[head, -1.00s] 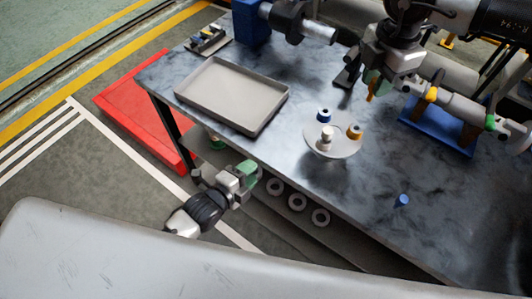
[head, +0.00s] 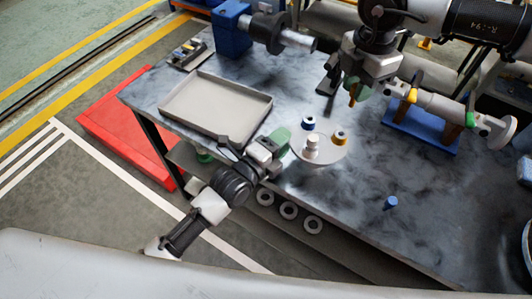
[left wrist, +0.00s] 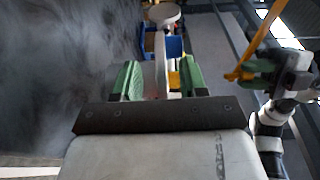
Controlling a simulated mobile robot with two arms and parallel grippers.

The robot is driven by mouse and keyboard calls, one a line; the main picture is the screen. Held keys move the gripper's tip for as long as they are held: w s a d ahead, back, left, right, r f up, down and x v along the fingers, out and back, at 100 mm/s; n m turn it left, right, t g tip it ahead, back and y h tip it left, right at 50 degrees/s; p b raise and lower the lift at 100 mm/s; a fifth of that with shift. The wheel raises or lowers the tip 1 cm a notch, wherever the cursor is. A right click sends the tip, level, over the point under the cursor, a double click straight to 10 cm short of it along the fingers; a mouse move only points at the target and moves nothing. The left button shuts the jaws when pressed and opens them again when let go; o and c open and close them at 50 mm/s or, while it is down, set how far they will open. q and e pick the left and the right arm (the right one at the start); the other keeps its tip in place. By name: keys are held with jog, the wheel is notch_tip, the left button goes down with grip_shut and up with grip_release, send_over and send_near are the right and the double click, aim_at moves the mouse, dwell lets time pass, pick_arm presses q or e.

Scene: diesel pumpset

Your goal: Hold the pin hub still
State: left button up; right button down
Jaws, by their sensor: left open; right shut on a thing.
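The pin hub, a pale grey disc (head: 325,155) with a raised centre boss, stands at the table's front edge. It carries a blue-topped pin (head: 309,123) and an orange-topped pin (head: 340,137). My left gripper (head: 283,143) is open at the disc's left rim. In the left wrist view its green-padded fingers (left wrist: 157,82) are apart, with what looks like the disc's edge between them; contact cannot be told. My right gripper (head: 354,84) is shut on an orange-yellow piece (head: 352,99) above the table, behind the hub. The piece looks long in the left wrist view (left wrist: 254,45).
A grey tray (head: 168,109) lies left of the hub. A loose blue pin (head: 391,202) stands to its right. A flanged shaft (head: 440,102) rests on a blue stand (head: 415,132) behind. Several rings (head: 288,210) lie on the shelf below. The table's front right is mostly clear.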

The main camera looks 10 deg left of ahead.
pick_arm(q)
jog(key=shift+x, duration=1.4)
grip_shut()
dwell(0.4)
jog(key=shift+c, duration=1.2)
grip_release()
jog(key=shift+c, duration=0.3)
grip_shut()
dwell(0.4)
